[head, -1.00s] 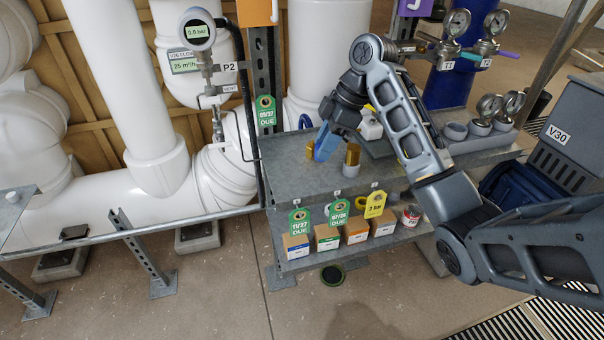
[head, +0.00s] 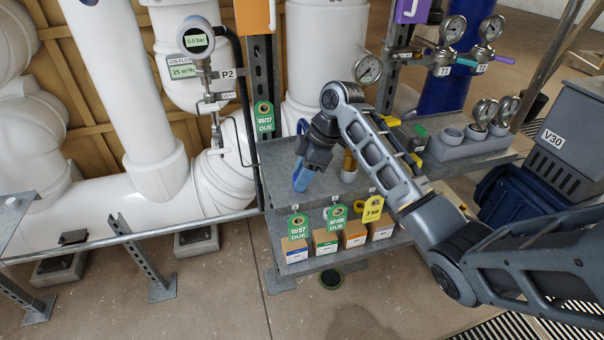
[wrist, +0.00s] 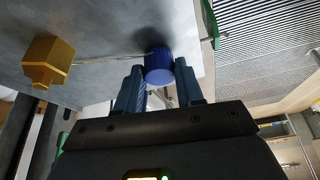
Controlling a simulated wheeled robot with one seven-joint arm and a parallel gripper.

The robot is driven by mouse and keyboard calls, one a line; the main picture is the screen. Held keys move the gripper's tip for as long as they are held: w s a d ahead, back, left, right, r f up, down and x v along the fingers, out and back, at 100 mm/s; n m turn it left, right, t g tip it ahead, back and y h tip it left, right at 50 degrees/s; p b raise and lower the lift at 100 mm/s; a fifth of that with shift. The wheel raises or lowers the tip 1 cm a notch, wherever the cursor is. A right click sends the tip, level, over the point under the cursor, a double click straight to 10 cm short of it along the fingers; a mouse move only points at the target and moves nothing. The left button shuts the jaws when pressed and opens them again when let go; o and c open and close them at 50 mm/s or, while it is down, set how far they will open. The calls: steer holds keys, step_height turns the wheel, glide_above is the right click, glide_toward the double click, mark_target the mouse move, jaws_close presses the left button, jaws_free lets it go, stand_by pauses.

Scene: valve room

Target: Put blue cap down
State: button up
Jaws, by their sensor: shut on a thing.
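The blue cap (wrist: 158,67) is round with a ridged side, and it sits between the fingertips of my gripper (wrist: 161,78) in the wrist view. In the head view my gripper (head: 302,180) points down over the left part of the grey metal shelf top (head: 272,195). Its blue fingers hide the cap there, or the two cannot be told apart. The shelf surface lies close beyond the cap in the wrist view. I cannot tell whether the cap touches it.
A brass fitting (wrist: 48,62) stands on the shelf at the left in the wrist view. Tags hang along the front edge, with small boxes (head: 325,241) below. Bare shelf lies left of my gripper.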

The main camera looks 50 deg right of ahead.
steer(key=shift+f, duration=0.15)
steer(key=o, duration=0.9)
